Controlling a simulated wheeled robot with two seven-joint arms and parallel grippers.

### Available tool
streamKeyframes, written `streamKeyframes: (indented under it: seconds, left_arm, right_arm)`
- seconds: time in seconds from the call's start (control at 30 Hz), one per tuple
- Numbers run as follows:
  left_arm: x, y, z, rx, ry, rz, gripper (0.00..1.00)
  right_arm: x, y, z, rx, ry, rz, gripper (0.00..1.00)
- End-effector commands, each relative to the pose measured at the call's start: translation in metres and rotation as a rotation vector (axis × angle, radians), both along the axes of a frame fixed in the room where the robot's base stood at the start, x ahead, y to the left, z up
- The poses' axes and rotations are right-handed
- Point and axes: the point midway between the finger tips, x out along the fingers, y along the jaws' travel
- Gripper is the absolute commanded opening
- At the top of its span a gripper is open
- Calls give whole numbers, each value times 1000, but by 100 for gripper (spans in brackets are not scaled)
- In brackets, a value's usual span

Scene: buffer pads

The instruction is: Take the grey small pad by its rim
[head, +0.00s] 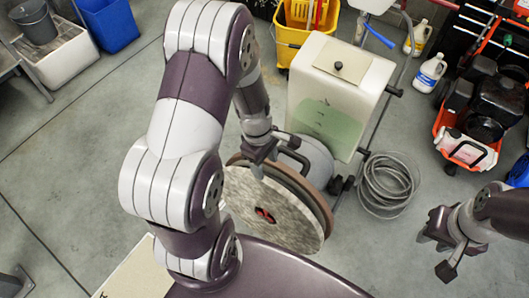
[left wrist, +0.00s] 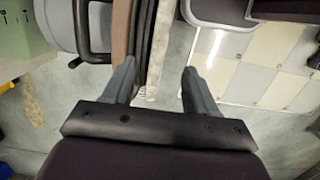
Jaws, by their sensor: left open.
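The grey pad (head: 262,212) is a round, speckled disc with a red centre. It stands on edge, tilted, in front of a brown disc (head: 321,207) in the head view. My left gripper (head: 258,165) is at the pad's upper rim. In the left wrist view my left gripper (left wrist: 158,68) is open, its two fingers spread. The discs show nearly edge-on there, with a brown edge (left wrist: 122,35) by the left finger and a pale edge between the fingers. I see no firm contact. My right gripper (head: 440,232) hangs over bare floor at the right, its fingers unclear.
A floor machine with a beige and green tank (head: 335,120) stands behind the discs. A coiled grey hose (head: 388,185) lies right of it. A yellow bucket (head: 293,45), white jugs (head: 429,73) and a red-black machine (head: 485,105) are farther back.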

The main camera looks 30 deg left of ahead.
Motion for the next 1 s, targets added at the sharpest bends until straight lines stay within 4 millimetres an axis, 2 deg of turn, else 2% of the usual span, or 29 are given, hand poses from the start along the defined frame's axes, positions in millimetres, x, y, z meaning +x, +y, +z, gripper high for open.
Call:
streamKeyframes:
  seconds: [0.03,0.1,0.3,0.5,0.73,0.9,1.0]
  left_arm:
    - [-1,-2,-17,-1,5,-2,57]
    - [-1,-5,-35,-1,4,-3,57]
    - [-1,-10,-72,0,2,-3,57]
    - [-1,-13,-85,1,-1,-3,57]
    - [-1,-13,-85,1,-1,-4,57]
    - [-1,-13,-85,1,-1,-4,2]
    - [-1,-13,-85,1,-1,-3,0]
  right_arm:
    - [0,0,-7,0,0,0,34]
    - [0,0,-13,0,0,0,34]
    - [0,0,-24,0,0,0,34]
    - [0,0,-26,0,0,0,34]
    - [0,0,-26,0,0,0,34]
    - [0,0,-26,0,0,0,34]
    - [0,0,-26,0,0,0,34]
